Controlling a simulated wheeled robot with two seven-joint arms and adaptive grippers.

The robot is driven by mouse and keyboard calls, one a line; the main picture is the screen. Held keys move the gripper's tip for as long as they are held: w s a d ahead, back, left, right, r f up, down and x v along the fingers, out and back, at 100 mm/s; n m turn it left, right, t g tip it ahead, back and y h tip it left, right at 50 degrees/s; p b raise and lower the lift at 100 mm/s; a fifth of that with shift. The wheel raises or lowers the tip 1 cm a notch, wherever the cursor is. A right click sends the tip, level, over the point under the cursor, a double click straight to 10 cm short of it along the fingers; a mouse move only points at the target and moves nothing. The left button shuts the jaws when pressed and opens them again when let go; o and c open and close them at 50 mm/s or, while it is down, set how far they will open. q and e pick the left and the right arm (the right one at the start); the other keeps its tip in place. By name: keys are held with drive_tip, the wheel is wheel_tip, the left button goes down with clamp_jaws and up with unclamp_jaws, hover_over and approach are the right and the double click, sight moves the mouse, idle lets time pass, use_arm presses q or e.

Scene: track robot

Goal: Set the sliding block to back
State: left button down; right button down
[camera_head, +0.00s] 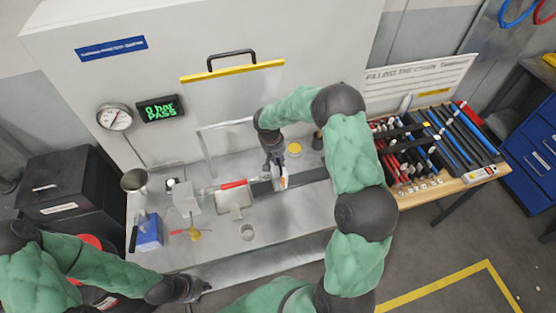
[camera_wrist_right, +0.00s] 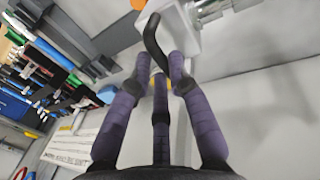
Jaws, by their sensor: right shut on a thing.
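The sliding block (camera_head: 281,184), pale with some orange, is on the dark rail (camera_head: 312,175) on the bench, mostly under my right gripper (camera_head: 275,168). In the right wrist view the white block (camera_wrist_right: 186,28) carries a curved black handle (camera_wrist_right: 153,38). The purple fingers of my right gripper (camera_wrist_right: 164,78) close around this handle, and the grip point is partly hidden. My left gripper (camera_head: 200,287) hangs near the bench's front left edge, away from the block. Its fingers are too small to tell open from shut.
A red-and-clear piece (camera_head: 232,184) and a metal tray (camera_head: 236,207) lie left of the block. A rack of coloured rods (camera_head: 440,140) is at the right. The rail's right part is clear.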

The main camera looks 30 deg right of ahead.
drive_tip(key=s+d+b, duration=0.3)
drive_tip(key=d, duration=0.9)
drive_tip(key=shift+d, duration=0.4)
drive_tip(key=c, duration=1.1)
unclamp_jaws()
drive_tip(key=shift+d, duration=0.1)
drive_tip(key=shift+c, duration=0.2)
drive_tip(key=shift+s+d, duration=0.1)
wheel_tip(320, 180, up, 12)
drive_tip(key=a, duration=0.2)
drive_tip(key=shift+w+a, duration=0.2)
drive_tip(key=shift+w, duration=0.1)
